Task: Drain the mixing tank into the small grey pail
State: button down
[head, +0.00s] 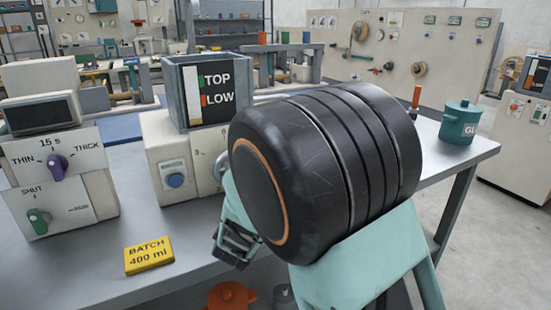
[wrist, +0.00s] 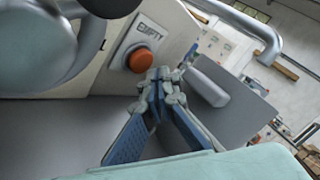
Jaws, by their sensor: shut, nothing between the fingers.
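The open-topped tank (head: 206,90) with a TOP/LOW gauge stands on a white housing (head: 165,150) with a blue button and a dial, in the head view. In the wrist view, an orange-red button (wrist: 142,57) sits under an EMPTY label on a pale panel. My gripper (wrist: 160,82) is shut and empty, its tips right beside that button. I cannot tell whether they touch it. In the head view my arm hides most of the gripper. A small grey object (head: 285,295), possibly the grey pail, is partly hidden behind my arm at the bottom.
An orange lidded pot (head: 231,296) sits at the bottom. A yellow BATCH 400 ml card (head: 149,255) lies on the bench (head: 90,275). A THIN/THICK dial unit (head: 60,180) stands left, a teal lidded pot (head: 459,122) right. A curved grey pipe (wrist: 245,25) crosses the wrist view.

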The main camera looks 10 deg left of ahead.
jog(key=shift+w+a, duration=0.25)
jog(key=shift+w, duration=0.1)
jog(key=shift+w+a+p, duration=0.3)
jog(key=shift+w+p, duration=0.05)
jog(key=shift+p, duration=0.1)
dwell(2.0)
dwell(3.5)
jog(key=shift+s+d, duration=0.5)
jog(key=shift+s, duration=0.2)
jog(key=shift+s+d+p, duration=0.25)
jog(key=shift+s+d, duration=0.5)
jog(key=shift+s, duration=0.3)
jog(key=shift+s+d+p, duration=0.25)
jog(key=shift+s+d, duration=0.45)
jog(key=shift+s, duration=0.35)
